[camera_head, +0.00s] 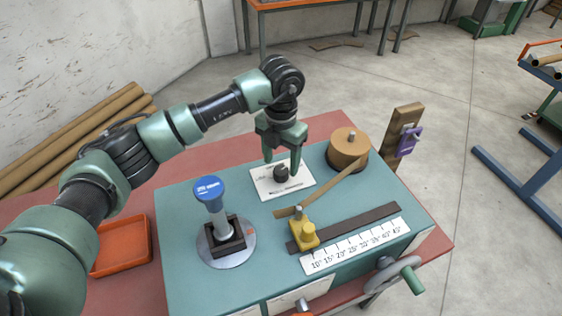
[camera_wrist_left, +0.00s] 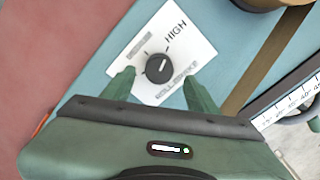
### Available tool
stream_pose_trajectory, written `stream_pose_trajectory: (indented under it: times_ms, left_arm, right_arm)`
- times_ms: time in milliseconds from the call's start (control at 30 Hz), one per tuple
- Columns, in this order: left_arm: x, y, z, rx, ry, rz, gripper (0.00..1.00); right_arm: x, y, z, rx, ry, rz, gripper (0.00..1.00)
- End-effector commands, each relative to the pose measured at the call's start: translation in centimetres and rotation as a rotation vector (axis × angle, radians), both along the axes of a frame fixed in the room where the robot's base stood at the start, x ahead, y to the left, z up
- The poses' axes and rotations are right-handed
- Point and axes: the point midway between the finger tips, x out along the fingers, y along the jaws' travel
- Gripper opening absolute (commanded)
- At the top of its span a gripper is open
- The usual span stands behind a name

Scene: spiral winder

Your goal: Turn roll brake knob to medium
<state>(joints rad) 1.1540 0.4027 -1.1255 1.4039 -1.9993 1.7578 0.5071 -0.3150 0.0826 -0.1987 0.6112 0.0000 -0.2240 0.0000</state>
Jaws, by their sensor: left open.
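The roll brake knob (camera_head: 281,173) is a small black dial on a white label plate (camera_head: 264,187) on the teal machine top. In the left wrist view the knob (camera_wrist_left: 158,68) sits near the middle of the plate (camera_wrist_left: 192,62), which reads "HIGH" at its upper right and "ROLL BRAKE" along its lower side. The other printed text is too small to read, and the knob's exact setting is hard to tell. My left gripper (camera_head: 281,161) is open and points down just above the knob, its fingertips on either side of it. My right gripper is not in view.
A brown roll (camera_head: 348,148) feeds a strip past a yellow block (camera_head: 303,232) beside a numbered scale (camera_head: 355,246). A blue-capped post (camera_head: 209,190) stands at the left of the machine top. An orange tray (camera_head: 123,246) lies further left. A handwheel (camera_head: 410,276) sticks out at the front right.

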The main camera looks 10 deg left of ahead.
Motion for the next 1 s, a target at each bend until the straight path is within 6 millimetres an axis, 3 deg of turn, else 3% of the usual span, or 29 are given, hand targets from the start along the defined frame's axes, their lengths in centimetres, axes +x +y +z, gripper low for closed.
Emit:
stream_pose_trajectory:
  times_ms: [233,367,567,767,1000]
  left_arm:
    - [0.0,0.0,-2.8,-0.001,0.001,0.0,0.59]
    - [0.0,0.0,-3.3,0.0,0.0,0.0,0.59]
    - [0.0,0.0,-3.4,0.001,-0.001,-0.001,0.59]
    - [0.0,0.0,-3.3,0.0,-0.001,-0.001,0.03]
    - [0.0,0.0,-3.3,0.001,-0.001,0.012,0.0]
  right_arm:
    - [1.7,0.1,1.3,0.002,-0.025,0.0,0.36]
    - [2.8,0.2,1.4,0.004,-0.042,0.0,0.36]
    - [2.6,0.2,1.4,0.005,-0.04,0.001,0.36]
    - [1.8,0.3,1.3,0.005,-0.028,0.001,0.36]
    - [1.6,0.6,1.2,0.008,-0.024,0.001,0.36]
